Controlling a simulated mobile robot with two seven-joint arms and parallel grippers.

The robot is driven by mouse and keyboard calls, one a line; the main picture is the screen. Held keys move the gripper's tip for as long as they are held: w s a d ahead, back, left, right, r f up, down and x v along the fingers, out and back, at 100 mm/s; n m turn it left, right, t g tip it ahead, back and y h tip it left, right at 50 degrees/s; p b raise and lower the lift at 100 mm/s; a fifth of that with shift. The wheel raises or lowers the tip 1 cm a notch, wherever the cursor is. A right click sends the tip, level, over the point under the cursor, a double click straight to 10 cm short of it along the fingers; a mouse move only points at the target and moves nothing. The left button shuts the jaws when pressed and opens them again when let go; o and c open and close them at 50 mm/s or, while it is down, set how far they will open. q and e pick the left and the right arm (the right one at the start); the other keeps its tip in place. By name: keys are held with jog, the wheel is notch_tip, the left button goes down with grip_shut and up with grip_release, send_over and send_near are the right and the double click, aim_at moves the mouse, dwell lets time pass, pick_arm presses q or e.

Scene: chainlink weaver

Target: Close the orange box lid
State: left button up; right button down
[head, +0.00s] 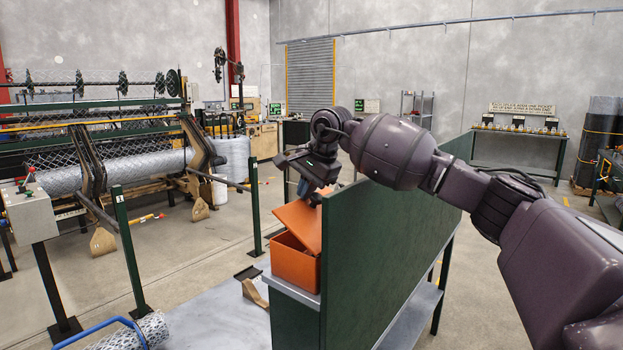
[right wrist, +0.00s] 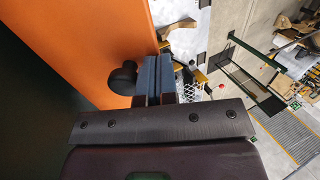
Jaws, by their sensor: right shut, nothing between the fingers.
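The orange box (head: 294,264) stands on a shelf behind the green panel. Its orange lid (head: 298,222) is tilted up, with a gap between it and the box's left side. My right gripper (head: 304,188) is at the lid's upper part, with its fingers pointing down. In the right wrist view, the orange lid surface (right wrist: 105,40) fills much of the left. The shut fingers (right wrist: 158,75) are empty and beside a black knob (right wrist: 123,77) at the orange edge. I cannot tell whether they touch the lid. My left gripper is not in view.
The tall green panel (head: 375,245) stands right beside the box, under my right arm. A grey shelf edge (head: 290,292) runs below the box. Green posts (head: 128,250) and a mesh machine (head: 110,160) stand to the left.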

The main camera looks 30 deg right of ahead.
jog(key=shift+w+a+f+g+p, duration=0.1)
jog(key=shift+w+f+g+p, duration=0.1)
jog(key=shift+g+p, duration=0.15)
jog(key=shift+w+a+f, duration=0.1)
jog(key=shift+w+f, duration=0.1)
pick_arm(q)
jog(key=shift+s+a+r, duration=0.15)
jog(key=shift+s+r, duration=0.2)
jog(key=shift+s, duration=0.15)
pick_arm(e)
jog(key=shift+f, duration=0.1)
pick_arm(q)
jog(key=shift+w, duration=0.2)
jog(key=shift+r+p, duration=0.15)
jog(key=shift+p, duration=0.15)
